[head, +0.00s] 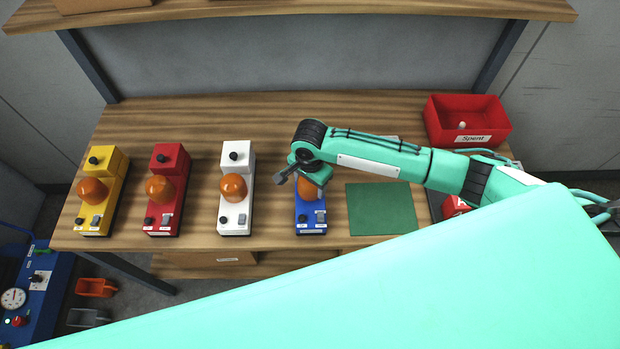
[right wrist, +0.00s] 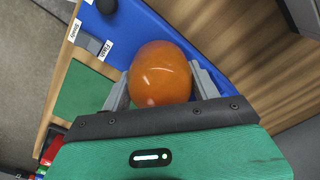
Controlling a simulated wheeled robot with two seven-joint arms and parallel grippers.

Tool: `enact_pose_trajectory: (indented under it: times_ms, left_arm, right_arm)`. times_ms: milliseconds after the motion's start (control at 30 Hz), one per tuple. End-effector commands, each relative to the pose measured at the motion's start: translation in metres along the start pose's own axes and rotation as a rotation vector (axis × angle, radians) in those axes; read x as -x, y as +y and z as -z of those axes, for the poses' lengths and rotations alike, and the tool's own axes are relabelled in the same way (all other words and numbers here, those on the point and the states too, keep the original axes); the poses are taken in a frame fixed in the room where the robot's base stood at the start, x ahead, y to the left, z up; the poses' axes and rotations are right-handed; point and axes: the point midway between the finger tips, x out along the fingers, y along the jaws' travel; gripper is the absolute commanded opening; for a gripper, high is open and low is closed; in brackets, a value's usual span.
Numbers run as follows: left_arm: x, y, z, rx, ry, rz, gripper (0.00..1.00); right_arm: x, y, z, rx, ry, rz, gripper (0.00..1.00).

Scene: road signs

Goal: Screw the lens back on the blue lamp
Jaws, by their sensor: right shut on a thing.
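The blue lamp (head: 310,217) stands on the wooden bench, right of the white lamp. Its orange lens (head: 307,189) is at the lamp's top, partly hidden under my right gripper (head: 311,182). In the right wrist view the orange dome lens (right wrist: 160,75) sits between the two grey fingers of my right gripper (right wrist: 162,88), which are shut on it. The blue lamp body (right wrist: 185,27) lies right behind the lens there. I cannot tell whether the lens is seated on its thread. My left gripper is not in view.
Yellow (head: 102,187), red (head: 167,187) and white (head: 236,187) lamps with orange lenses stand to the left. A green mat (head: 381,209) lies bare to the right. A red bin (head: 468,122) labelled Spent stands at the back right. A shelf (head: 300,12) overhangs the back.

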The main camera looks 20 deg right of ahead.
Motion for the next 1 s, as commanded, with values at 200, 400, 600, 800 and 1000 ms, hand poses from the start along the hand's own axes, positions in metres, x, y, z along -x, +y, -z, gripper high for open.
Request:
enact_pose_trajectory:
  times_ms: [200, 400, 600, 800, 1000]
  left_arm:
    - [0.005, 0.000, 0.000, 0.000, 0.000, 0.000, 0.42]
    - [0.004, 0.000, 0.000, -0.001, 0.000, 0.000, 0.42]
    - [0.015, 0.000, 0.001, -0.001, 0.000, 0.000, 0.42]
    - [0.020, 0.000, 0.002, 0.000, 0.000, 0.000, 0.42]
    - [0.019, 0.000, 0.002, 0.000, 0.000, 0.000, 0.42]
  right_arm:
    - [0.002, -0.001, 0.001, -0.029, 0.001, 0.003, 0.40]
    - [0.001, -0.001, 0.001, -0.029, 0.001, 0.003, 0.40]
    - [0.004, -0.001, 0.000, -0.080, -0.001, 0.003, 0.40]
    - [0.000, -0.001, -0.001, -0.226, -0.004, 0.001, 0.40]
    - [0.001, -0.001, 0.000, -0.376, 0.000, 0.002, 0.40]
